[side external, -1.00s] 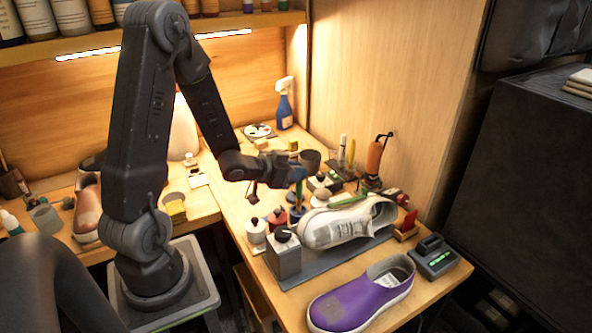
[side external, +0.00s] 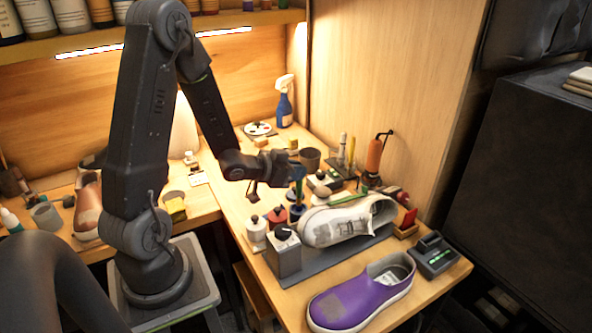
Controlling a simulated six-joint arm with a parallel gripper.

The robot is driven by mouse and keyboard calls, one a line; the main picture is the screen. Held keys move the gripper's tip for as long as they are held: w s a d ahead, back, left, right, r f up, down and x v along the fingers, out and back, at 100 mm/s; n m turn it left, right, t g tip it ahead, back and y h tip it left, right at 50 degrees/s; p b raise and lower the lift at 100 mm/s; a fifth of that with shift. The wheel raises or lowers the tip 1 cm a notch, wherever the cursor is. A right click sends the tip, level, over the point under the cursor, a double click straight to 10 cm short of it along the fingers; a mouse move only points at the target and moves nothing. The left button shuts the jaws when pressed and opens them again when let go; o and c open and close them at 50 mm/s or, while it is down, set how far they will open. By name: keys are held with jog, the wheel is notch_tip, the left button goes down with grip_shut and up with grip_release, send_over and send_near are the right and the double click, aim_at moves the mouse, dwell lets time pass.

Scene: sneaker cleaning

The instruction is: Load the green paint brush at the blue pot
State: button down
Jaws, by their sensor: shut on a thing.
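My gripper (side external: 297,174) is shut on the green paint brush (side external: 299,188), which hangs nearly upright with its lower end down. The blue pot (side external: 297,213) stands on the bench directly below the brush, behind the toe of the white sneaker. The brush's lower end is at the blue pot's mouth. The picture is too small to tell whether the bristles are inside it or just above it.
A red pot (side external: 277,216) and a white pot (side external: 256,234) stand close to the left. A grey box with a black knob (side external: 284,254) is in front. The white sneaker (side external: 350,222) lies close on the right. A purple shoe (side external: 360,296) lies at the front.

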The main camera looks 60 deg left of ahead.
dwell(0.3)
notch_tip(320, 180, up, 7)
dwell(0.8)
dwell(0.4)
